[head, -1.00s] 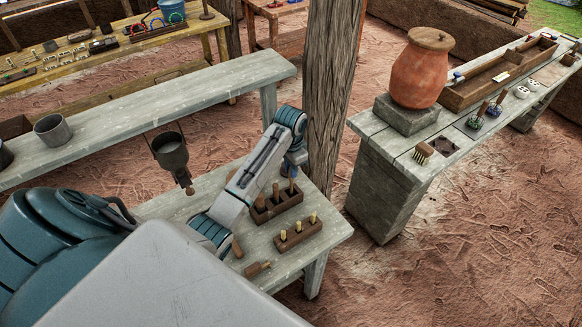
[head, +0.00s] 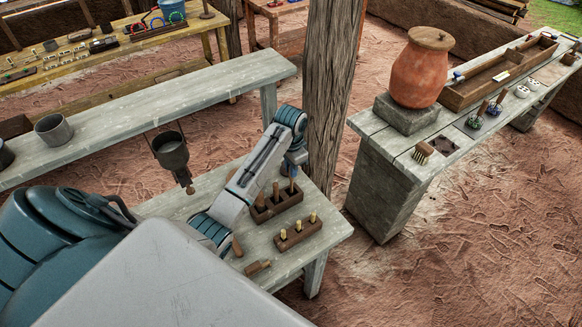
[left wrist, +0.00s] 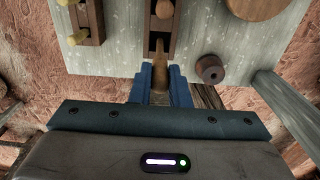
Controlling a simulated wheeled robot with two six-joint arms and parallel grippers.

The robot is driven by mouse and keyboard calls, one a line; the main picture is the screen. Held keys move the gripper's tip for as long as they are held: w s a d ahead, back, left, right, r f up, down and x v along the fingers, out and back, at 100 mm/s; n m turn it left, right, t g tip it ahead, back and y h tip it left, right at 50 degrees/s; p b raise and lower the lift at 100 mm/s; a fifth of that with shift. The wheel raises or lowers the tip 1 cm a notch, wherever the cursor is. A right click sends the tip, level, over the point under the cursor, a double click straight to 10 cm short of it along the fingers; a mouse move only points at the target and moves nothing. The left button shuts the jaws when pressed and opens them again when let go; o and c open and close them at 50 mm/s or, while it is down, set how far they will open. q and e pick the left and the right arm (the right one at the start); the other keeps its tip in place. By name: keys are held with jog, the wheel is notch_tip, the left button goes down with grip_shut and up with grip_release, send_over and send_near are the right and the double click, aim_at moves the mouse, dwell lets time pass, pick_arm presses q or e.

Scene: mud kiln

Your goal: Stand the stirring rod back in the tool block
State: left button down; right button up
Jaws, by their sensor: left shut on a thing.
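The stirring rod (left wrist: 160,76) is a light wooden rod. It shows between the blue fingers of my left gripper (left wrist: 161,88) in the left wrist view, and the fingers are shut on it. The dark wooden tool block (left wrist: 152,42) lies just beyond the fingers, with a wooden handle standing in it. In the head view my left gripper (head: 291,172) is at the far right end of the tool block (head: 281,208), close above it. Whether the rod's lower end is inside a hole is hidden. My right gripper is not in view.
A second block (head: 298,236) with several yellow-topped tools stands in front of the tool block. A wooden handle (head: 237,247) and a short tool (head: 257,268) lie nearby. A wooden post (head: 331,90) rises close behind my left wrist.

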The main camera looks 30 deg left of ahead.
aim_at(291, 179)
pick_arm(q)
jog(key=shift+f, duration=0.1)
dwell(0.4)
jog(key=shift+f, duration=1.35)
jog(key=c, duration=0.7)
grip_release()
jog(key=shift+r, duration=2.95)
